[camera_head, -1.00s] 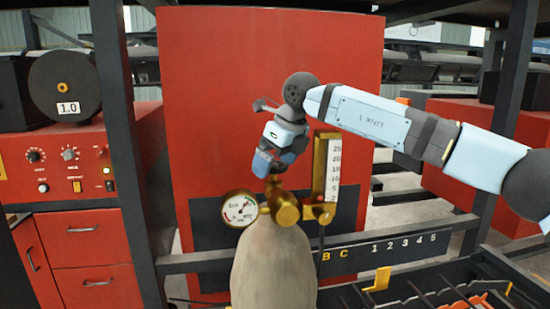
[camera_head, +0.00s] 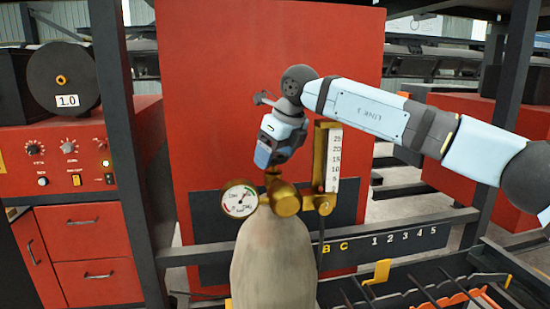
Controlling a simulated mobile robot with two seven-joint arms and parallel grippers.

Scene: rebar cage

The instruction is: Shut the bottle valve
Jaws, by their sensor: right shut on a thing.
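The gas bottle (camera_head: 273,262) stands upright at the bottom middle, with a rounded grey-beige top. A brass valve body (camera_head: 286,200) sits on it, with a round pressure gauge (camera_head: 239,200) at its left and a brass flow tube with a white scale (camera_head: 331,165) at its right. My right arm comes in from the right, and my right gripper (camera_head: 270,166) points down on top of the valve. It is shut on the valve's top knob, which its jaws mostly hide; only a brass stub shows below them. My left gripper is not in view.
A red panel (camera_head: 220,90) stands behind the bottle. A red cabinet with dials and drawers (camera_head: 85,240) is at the left, beside a dark upright post (camera_head: 125,130). A dark rack with slots and rods (camera_head: 420,285) lies at the lower right, with a yellow bracket (camera_head: 380,274).

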